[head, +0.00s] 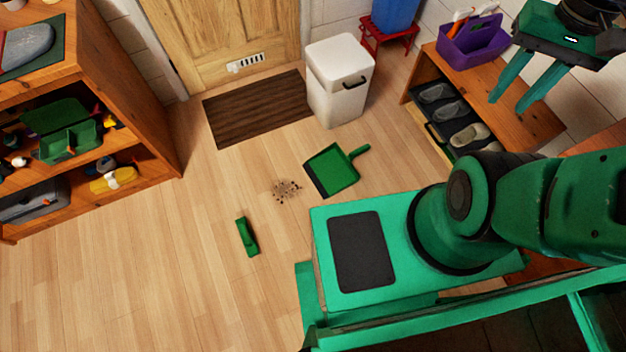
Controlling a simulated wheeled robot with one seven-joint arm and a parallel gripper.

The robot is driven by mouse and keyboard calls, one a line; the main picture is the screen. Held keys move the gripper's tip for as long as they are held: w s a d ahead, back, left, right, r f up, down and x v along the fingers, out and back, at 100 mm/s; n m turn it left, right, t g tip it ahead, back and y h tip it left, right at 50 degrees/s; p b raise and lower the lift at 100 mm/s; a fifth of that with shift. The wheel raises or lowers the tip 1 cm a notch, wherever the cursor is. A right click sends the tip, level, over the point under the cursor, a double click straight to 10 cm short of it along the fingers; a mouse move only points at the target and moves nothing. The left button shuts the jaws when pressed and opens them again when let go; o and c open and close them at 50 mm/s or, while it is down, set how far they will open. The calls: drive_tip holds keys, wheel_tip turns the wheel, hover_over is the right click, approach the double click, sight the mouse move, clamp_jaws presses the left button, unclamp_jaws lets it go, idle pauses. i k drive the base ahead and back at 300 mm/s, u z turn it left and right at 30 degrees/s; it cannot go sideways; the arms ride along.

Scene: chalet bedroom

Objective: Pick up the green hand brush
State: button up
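The green hand brush (247,237) lies on the wooden floor, left of my green base. A green dustpan (333,170) with a dark front edge and a short handle lies farther back on the floor. A small pile of dirt (286,189) lies between the brush and the dustpan. My gripper (506,108) is at the upper right, high in the picture and far from the brush. Its two green fingers are spread apart with nothing seen between them.
A white lidded bin (339,82) and a dark brown doormat (258,109) are by the wooden door. A wooden shelf unit (150,140) stands at left. A bench (545,118) with shoes and a purple caddy (470,40) is at right. The floor around the brush is clear.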

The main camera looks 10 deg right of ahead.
sight(249, 244)
drive_tip(key=u, duration=0.5)
drive_tip(key=k, duration=0.85)
drive_tip(key=z, duration=0.55)
drive_tip(key=k, duration=0.55)
drive_tip(key=u, duration=0.4)
drive_tip(key=i, duration=0.35)
drive_tip(key=u, duration=0.7)
drive_tip(key=i, duration=1)
drive_tip(key=u, duration=0.1)
